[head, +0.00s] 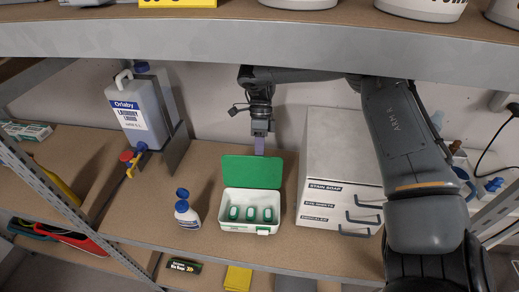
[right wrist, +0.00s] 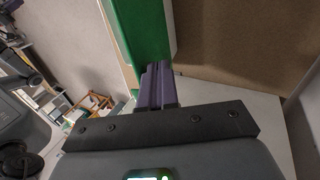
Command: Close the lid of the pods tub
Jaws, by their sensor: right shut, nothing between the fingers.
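The pods tub (head: 250,212) is a white box on the middle shelf with its green lid (head: 252,172) standing open at the back. Several green-and-white pods (head: 251,214) lie inside it. My right gripper (head: 259,150) is shut and empty, pointing down just behind the lid's top edge. In the right wrist view, the purple fingers (right wrist: 155,85) are together beside the green lid (right wrist: 138,30). I cannot tell whether they touch it. My left gripper is not in view.
A white drawer unit (head: 340,175) stands right of the tub. A small white bottle with a blue cap (head: 187,212) stands at its left. A large detergent jug (head: 137,108) is farther left. The upper shelf edge (head: 250,45) runs above my arm.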

